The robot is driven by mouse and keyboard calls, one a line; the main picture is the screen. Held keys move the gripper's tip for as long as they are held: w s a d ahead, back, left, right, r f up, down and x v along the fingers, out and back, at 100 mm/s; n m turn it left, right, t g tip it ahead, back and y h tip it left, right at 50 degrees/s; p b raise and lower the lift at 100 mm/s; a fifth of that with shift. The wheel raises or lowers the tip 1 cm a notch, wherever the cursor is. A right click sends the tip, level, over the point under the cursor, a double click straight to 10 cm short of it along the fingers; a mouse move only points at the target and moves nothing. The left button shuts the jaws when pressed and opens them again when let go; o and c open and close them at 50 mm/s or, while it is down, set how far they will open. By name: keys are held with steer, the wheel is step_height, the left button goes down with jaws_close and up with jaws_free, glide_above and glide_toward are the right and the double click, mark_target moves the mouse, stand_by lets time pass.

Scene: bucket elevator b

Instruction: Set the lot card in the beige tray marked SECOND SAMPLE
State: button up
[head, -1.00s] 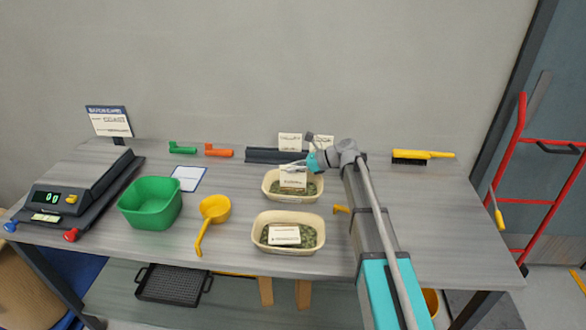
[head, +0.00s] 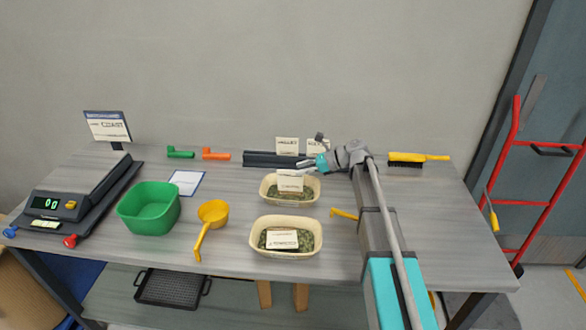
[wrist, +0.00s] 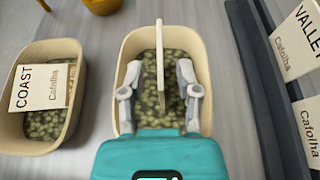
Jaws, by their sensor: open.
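Two beige trays with greenish beans stand on the table, a back one (head: 264,191) and a front one (head: 256,243). No SECOND SAMPLE marking is readable. A pale lot card (head: 290,181) stands roughly upright in the back tray. In the wrist view the card (wrist: 160,35) shows edge-on, between the two fingers and apart from both. My gripper (head: 305,164) is open, above the back tray beside the card's top; it also shows in the wrist view (wrist: 158,80). Another card (wrist: 42,86), reading COAST, lies on the beans in the front tray.
A dark rack (head: 262,159) behind the trays holds upright cards, one reading VALLEY (wrist: 298,42). A yellow scoop (head: 212,212), green tub (head: 150,208) and scale (head: 75,200) stand to the left. A yellow brush (head: 418,158) lies at the right.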

steer(key=p+v, duration=0.2)
steer(key=v, duration=0.5)
steer(key=shift+d, duration=0.4)
steer(key=shift+r, duration=0.15)
